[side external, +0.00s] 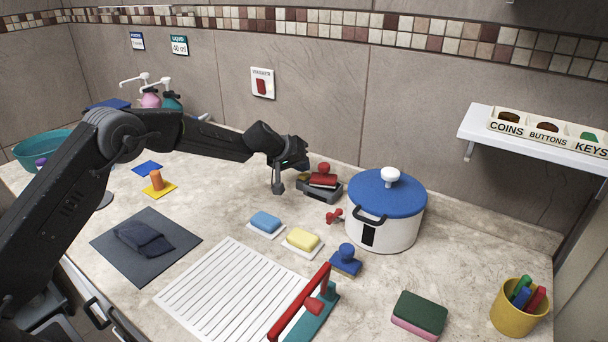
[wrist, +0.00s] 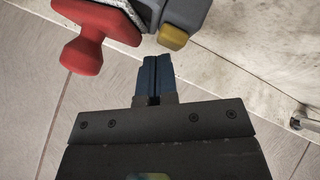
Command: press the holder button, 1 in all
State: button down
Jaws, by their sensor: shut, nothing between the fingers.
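The dark grey holder (side external: 318,194) sits on the counter against the back wall, left of the blue-lidded pot. It carries a red piece with a round knob (side external: 323,168), which also shows at the upper left of the wrist view (wrist: 88,52). In the wrist view a yellow button (wrist: 173,37) sticks out from the grey holder body (wrist: 186,12). My gripper (side external: 278,188) is shut and empty, pointing down just left of the holder. In the wrist view its blue fingertips (wrist: 153,62) are close to the yellow button, with a small gap in the picture; contact is not visible.
The white pot with blue lid (side external: 388,212) stands right of the holder, with a small red item (side external: 334,215) between. Blue (side external: 266,222) and yellow (side external: 302,239) sponges lie in front.

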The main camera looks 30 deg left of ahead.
jog(key=shift+f, duration=0.5)
dwell(0.4)
jog(key=shift+r, duration=1)
jog(key=shift+r, duration=2.55)
